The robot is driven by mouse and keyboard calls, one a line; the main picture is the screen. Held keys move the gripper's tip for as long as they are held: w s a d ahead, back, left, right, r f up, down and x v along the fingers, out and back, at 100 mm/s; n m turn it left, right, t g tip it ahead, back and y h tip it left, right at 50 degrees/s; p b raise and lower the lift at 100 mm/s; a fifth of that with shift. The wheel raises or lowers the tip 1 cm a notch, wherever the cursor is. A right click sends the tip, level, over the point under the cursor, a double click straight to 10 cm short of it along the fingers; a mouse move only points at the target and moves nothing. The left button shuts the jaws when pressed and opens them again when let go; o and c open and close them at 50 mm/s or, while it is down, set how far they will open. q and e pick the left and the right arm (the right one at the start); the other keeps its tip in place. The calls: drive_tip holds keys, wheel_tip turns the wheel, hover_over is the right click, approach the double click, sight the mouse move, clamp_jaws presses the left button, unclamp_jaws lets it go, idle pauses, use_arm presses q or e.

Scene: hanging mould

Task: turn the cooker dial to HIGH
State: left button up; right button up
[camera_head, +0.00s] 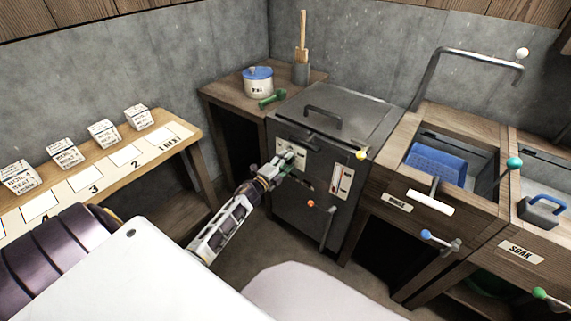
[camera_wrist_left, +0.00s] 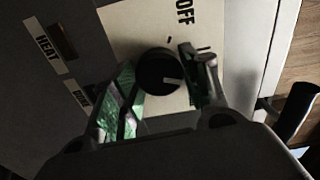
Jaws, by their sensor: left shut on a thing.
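The cooker (camera_head: 345,112) is a dark grey metal box in the corner, with a lid handle on top. Its dial (camera_wrist_left: 158,72) is a round black knob on a pale plate (camera_wrist_left: 125,22) marked OFF. The knob's white line points right and slightly down in the left wrist view, away from the OFF tick above it. My left gripper (camera_head: 287,163) is at the front of the cooker, and its fingers (camera_wrist_left: 165,88) are shut on the dial, one on each side. The HIGH mark is not visible. My right gripper is not in view.
A side table (camera_head: 222,97) with a pot (camera_head: 258,83) stands left, and a wooden sink unit (camera_head: 375,190) right. A HEAT label (camera_wrist_left: 46,46) is near the dial.

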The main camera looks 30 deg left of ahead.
use_arm(q)
drive_tip(key=shift+f+m+b, duration=0.2)
drive_tip(key=shift+m+b, duration=1.5)
drive_tip(key=shift+m, duration=2)
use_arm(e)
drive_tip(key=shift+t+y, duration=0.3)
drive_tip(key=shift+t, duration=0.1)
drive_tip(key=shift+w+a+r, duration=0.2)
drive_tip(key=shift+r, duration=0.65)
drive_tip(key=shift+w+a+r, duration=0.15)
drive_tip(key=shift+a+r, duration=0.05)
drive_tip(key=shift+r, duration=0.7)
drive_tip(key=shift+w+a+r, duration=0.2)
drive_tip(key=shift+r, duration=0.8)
use_arm(q)
drive_tip(key=o, duration=1)
drive_tip(key=shift+r, duration=0.1)
drive_tip(key=shift+s, duration=0.1)
drive_tip(key=s, duration=1.1)
drive_tip(key=shift+s+a, duration=0.4)
drive_tip(key=shift+a, duration=0.05)
